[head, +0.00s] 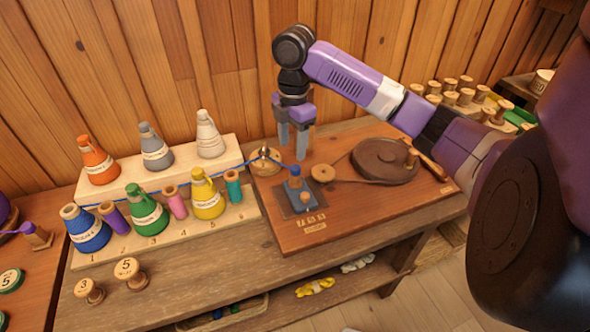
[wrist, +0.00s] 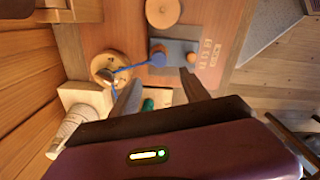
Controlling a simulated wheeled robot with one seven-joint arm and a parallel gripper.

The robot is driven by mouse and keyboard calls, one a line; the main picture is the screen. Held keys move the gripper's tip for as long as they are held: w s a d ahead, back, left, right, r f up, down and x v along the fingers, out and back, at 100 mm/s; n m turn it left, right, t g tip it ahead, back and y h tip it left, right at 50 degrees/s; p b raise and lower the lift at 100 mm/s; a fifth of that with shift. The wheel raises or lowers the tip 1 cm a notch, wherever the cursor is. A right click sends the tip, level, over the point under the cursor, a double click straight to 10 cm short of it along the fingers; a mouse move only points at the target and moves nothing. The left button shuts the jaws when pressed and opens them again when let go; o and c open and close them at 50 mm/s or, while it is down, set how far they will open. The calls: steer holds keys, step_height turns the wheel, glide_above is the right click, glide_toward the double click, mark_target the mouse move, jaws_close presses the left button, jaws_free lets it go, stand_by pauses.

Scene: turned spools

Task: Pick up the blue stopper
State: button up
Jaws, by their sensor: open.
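A small blue knob-like piece (head: 295,170), the only thing that looks like the blue stopper, sits on a grey-blue block (head: 299,197) on the wooden board. A blue thread runs left from it. It also shows in the wrist view (wrist: 158,59), beyond the fingertips and roughly between them. My gripper (head: 293,150) points down over the board, behind the blue piece in the head view. Its fingers are apart with nothing between them, and in the wrist view (wrist: 160,78) they stay clear of the blue piece.
A round wooden piece (head: 265,160) carries the thread. A brown wheel (head: 382,160) with a crank stands to the right. Stepped racks (head: 255,213) at left hold coloured cones and spools. Two numbered spools (head: 130,273) stand in front. The board's front right is clear.

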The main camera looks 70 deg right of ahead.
mark_target(295, 167)
steer(key=shift+s+d+f, duration=0.15)
steer(key=shift+s+d, duration=0.05)
steer(key=shift+s, duration=0.25)
steer(key=shift+f, duration=0.4)
steer(key=f, duration=0.4)
steer(key=f+p, duration=0.1)
steer(key=f, duration=0.1)
steer(key=shift+w+d+f, duration=0.2)
steer(key=shift+d+f, duration=0.05)
steer(key=shift+f, duration=0.05)
steer(key=shift+c, duration=0.4)
jaws_close()
